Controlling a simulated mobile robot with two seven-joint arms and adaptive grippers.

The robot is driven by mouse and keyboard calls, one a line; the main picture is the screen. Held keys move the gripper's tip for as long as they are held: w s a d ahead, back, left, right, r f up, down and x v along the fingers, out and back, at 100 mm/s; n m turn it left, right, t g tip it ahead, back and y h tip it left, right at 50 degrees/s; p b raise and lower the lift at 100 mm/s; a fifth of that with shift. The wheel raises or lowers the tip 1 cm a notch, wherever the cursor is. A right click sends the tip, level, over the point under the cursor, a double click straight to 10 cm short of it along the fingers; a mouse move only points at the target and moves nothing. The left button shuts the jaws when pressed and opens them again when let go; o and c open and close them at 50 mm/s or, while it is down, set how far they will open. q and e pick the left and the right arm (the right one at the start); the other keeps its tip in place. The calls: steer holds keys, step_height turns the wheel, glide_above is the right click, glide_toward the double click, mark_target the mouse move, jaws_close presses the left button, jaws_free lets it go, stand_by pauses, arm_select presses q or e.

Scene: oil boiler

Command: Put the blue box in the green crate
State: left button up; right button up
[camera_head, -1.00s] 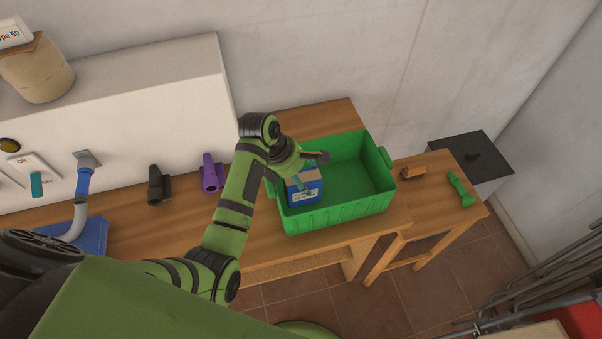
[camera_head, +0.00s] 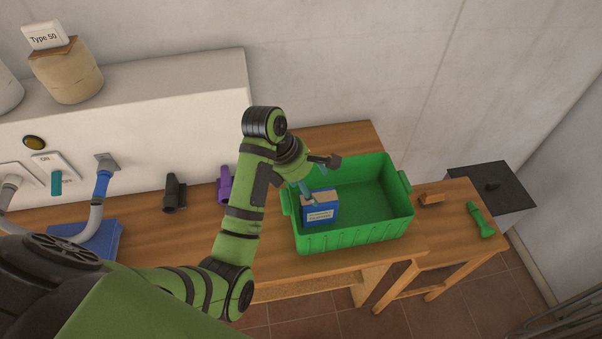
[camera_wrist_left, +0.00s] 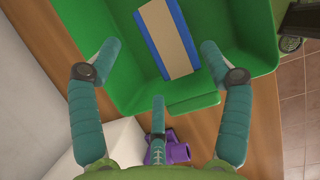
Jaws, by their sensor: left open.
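The blue box (camera_head: 320,208), with a tan top and a white label, stands inside the green crate (camera_head: 362,236) at its left end. The crate sits on the wooden table. In the left wrist view the box (camera_wrist_left: 166,38) lies beyond the fingers, with crate floor around it, and the crate wall (camera_wrist_left: 190,98) runs nearer. My left gripper (camera_head: 309,188) is over the crate's left end, just above the box. Its teal fingers (camera_wrist_left: 158,62) are spread wide and hold nothing. My right gripper is not in view.
A purple fitting (camera_head: 225,186) and a black fitting (camera_head: 175,193) stand left of the crate. A brown block (camera_head: 431,198) and a green tool (camera_head: 481,220) lie on the table to the right. A white wall unit (camera_head: 140,115) backs the table.

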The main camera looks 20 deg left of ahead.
arm_select(q)
steer(key=p+v, duration=0.1)
steer(key=v, duration=0.3)
steer(key=shift+r+p, duration=0.15)
steer(key=shift+p, duration=0.25)
steer(key=shift+a+r, duration=0.2)
steer(key=shift+s+a+r, duration=0.1)
steer(key=shift+s+r, duration=0.1)
steer(key=shift+r, duration=0.3)
